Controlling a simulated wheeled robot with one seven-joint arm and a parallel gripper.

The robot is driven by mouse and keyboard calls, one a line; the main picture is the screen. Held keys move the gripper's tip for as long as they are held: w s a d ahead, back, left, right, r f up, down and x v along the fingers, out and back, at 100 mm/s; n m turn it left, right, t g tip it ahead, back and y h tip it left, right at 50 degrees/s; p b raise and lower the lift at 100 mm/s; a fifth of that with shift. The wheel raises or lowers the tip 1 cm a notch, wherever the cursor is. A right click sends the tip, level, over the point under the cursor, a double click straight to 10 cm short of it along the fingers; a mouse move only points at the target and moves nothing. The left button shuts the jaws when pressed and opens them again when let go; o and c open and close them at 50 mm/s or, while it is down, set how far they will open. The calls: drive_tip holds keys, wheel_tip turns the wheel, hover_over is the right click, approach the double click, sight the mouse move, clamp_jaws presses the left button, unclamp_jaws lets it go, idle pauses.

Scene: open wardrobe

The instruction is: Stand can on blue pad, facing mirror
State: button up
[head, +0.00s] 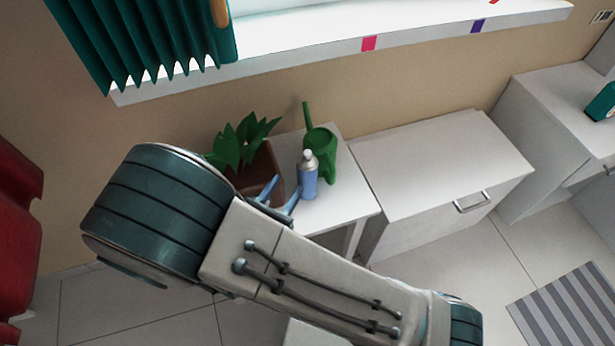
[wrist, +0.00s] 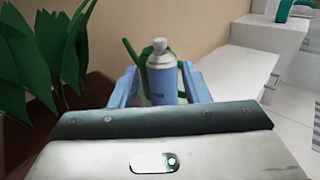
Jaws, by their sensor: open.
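A blue spray can (head: 308,178) with a white cap stands upright on a small white table (head: 345,205). In the wrist view the can (wrist: 162,78) shows between the two light blue fingers of my gripper (wrist: 160,88). In the head view my gripper (head: 281,194) is open and empty, just left of the can, its tips pointing toward it. I cannot tell whether a finger touches it. A small blue-violet square (head: 478,26) lies on the white windowsill; no other blue pad shows. I see no clear mirror.
A green watering can (head: 322,143) stands close behind the spray can. A leafy plant in a brown pot (head: 262,172) is on the left. A pink square (head: 369,44) is on the windowsill. A white drawer cabinet (head: 430,165) with a bare top stands right.

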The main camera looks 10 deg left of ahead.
sight(305, 158)
drive_tip(key=x, duration=1.1)
drive_tip(key=shift+w+b, duration=0.2)
drive_tip(key=shift+b, duration=0.15)
